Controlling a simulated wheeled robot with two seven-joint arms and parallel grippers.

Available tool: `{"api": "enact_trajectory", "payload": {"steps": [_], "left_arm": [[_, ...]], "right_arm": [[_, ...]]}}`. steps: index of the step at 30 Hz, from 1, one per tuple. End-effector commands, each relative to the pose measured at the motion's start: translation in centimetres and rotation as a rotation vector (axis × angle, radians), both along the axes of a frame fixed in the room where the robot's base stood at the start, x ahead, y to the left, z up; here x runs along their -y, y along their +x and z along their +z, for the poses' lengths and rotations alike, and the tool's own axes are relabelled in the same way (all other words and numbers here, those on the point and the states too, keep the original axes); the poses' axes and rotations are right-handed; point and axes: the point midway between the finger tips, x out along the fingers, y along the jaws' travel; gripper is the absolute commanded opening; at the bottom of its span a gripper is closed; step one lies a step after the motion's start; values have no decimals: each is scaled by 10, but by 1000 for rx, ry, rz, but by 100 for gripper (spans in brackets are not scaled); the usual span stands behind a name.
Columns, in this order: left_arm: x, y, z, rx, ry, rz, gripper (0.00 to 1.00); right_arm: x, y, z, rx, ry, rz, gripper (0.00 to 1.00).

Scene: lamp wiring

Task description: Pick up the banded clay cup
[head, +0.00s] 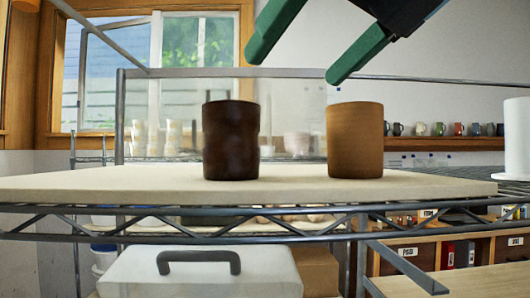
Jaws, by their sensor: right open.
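A dark brown cup (231,142) stands upright on a pale board (100,185) in the middle of the head view. A lighter orange-brown cup (355,142) stands upright to its right, with a clear gap between them. I cannot make out clear bands on either, so I cannot tell which is the banded clay cup. My right gripper (295,67) comes in from the top right with its two green fingers wide apart and empty. Its fingertips show above the cups and touch neither. My left gripper is not in view.
The board lies on a wire rack shelf (300,232). A white cylindrical object (516,138) stands at the right edge. Behind are stacked pale cups (155,138) and a wooden ledge (450,144) with several mugs. The board left of the dark cup is clear.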

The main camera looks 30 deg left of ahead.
Motion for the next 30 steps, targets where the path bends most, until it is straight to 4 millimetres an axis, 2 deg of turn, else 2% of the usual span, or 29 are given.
{"api": "enact_trajectory", "payload": {"steps": [1,3,9,11,14,18,22,27,30], "left_arm": [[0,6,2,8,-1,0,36],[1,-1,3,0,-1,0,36],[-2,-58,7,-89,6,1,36],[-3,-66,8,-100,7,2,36],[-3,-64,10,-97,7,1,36],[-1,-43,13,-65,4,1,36],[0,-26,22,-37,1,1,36],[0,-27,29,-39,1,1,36],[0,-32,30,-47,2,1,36]], "right_arm": [[-6,0,-3,1,-4,5,85],[-16,4,-9,0,-7,5,85],[-46,18,-27,-1,-4,5,85],[-53,22,-31,-1,-4,3,85],[-61,25,-36,-1,-2,4,85],[-68,28,-40,-1,-3,3,85],[-84,31,-47,0,-6,4,85],[-103,38,-58,-2,-2,4,85],[-108,40,-62,-1,-2,4,85]]}}
